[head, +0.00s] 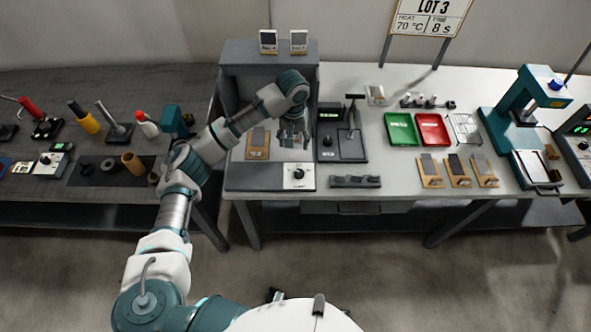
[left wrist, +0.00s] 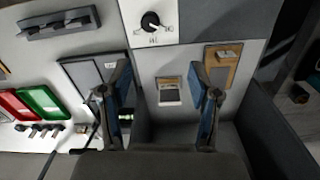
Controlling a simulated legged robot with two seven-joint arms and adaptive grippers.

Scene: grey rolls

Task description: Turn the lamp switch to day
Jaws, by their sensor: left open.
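The lamp switch is a black rotary knob (head: 298,174) on a white plate at the front right of the grey light booth (head: 245,180). It also shows at the top of the left wrist view (left wrist: 151,21), with markings around it too small to read. My left gripper (head: 293,142) is inside the booth's open front, behind and above the switch plate, apart from the knob. My right gripper is not seen.
A wooden-backed sample (head: 258,143) lies on the booth floor, and a small sample (left wrist: 170,91) lies beyond the fingers. The booth's side walls and top enclose the gripper. A dark instrument with a green display (head: 329,116) stands just right. Two small displays (head: 268,41) stand on top.

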